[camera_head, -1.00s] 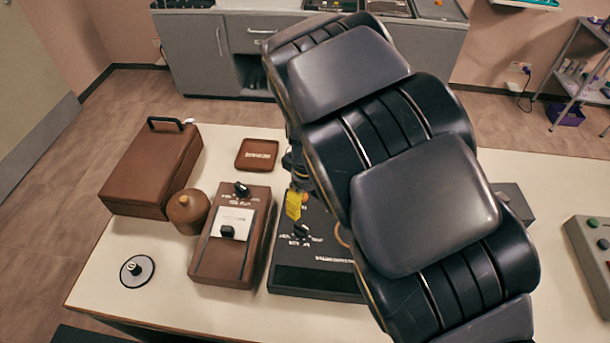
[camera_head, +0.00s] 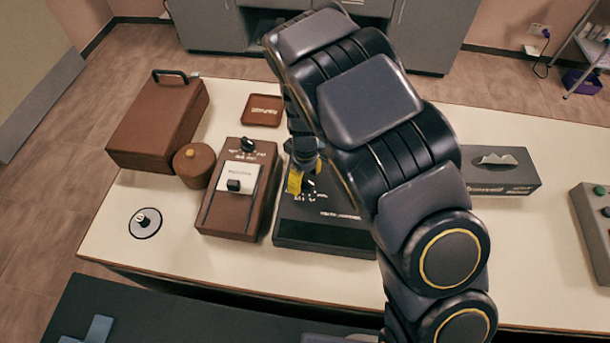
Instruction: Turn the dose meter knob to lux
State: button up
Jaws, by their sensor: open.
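A black box-shaped meter (camera_head: 322,238) lies on the cream table, with a dark knob (camera_head: 309,184) and small pale lettering on its top. Just left of it stands a brown box-shaped device (camera_head: 226,222) with a dark knob (camera_head: 248,145) near its far end and a second dark knob or slider on its pale panel. I cannot read the lettering, so which one is the dose meter is not clear. My gripper (camera_head: 297,183) with yellow on its fingers is open, over the black meter, close beside its knob at the left. My arm hides the meter's right and far parts. Contact cannot be told.
A brown case (camera_head: 157,130), a round brown pot (camera_head: 192,165), a small brown tray (camera_head: 262,111) and a disc with a knob (camera_head: 145,222) are at the left. A grey tissue box (camera_head: 500,172) and a button panel (camera_head: 598,215) are at the right.

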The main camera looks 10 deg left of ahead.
grip_shut()
jog(key=shift+m, duration=0.3)
jog(key=m, duration=0.3)
jog(key=shift+d+m, duration=0.1)
jog(key=shift+m, duration=0.2)
jog(key=m, duration=0.3)
jog(key=shift+w+d+m, duration=0.1)
jog(key=shift+m, duration=0.3)
jog(key=m, duration=0.4)
jog(key=shift+d, duration=0.15)
jog(key=shift+d+m, duration=0.1)
jog(key=shift+m, duration=1.7)
